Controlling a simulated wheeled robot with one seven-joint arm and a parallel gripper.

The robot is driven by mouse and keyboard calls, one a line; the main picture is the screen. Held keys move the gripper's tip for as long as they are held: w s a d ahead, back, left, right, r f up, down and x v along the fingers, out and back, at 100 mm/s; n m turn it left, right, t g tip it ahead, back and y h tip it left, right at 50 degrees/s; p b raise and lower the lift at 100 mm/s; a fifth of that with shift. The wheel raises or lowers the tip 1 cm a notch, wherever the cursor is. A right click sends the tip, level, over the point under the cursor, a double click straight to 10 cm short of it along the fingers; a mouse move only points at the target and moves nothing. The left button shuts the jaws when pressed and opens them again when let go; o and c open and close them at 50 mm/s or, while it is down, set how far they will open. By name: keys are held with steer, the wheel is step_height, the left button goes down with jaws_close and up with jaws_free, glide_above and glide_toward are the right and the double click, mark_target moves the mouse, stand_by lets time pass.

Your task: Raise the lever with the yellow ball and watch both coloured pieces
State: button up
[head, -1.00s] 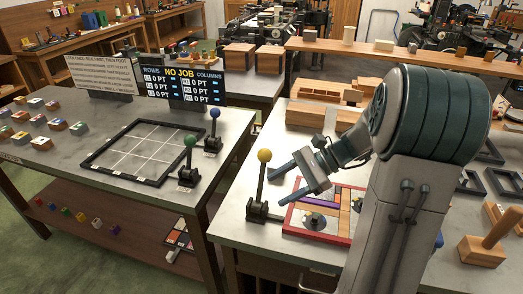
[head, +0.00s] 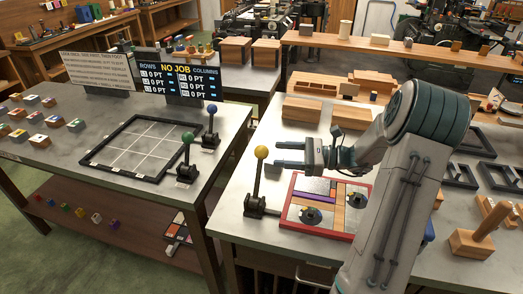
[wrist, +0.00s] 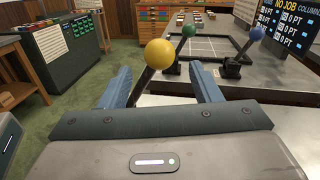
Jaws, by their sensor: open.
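The lever with the yellow ball (head: 261,152) stands at the left edge of the near right bench, its dark stem close to upright on a black base (head: 255,206). My gripper (head: 277,155) is open, its fingers pointing left at about the ball's height. In the wrist view the yellow ball (wrist: 160,53) shows between and beyond the two blue-grey fingers (wrist: 160,85), with nothing held. Beside the lever lies a red-framed board (head: 318,234) with two dark round knobs, a purple bar (head: 314,195) and an orange-tan strip (head: 338,212).
The left bench holds a black-framed grid (head: 140,148), a green-ball lever (head: 188,137) and a blue-ball lever (head: 212,108). A display panel (head: 180,77) stands behind them. Wooden blocks (head: 301,109) lie behind my gripper, and a mallet-like wooden piece (head: 475,241) is at the right.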

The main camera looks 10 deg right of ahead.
mark_target(262, 153)
steer(key=p+x, duration=0.1)
steer(key=x, duration=0.5)
steer(key=shift+w+a, duration=0.1)
steer(key=shift+a, duration=0.2)
jaws_close()
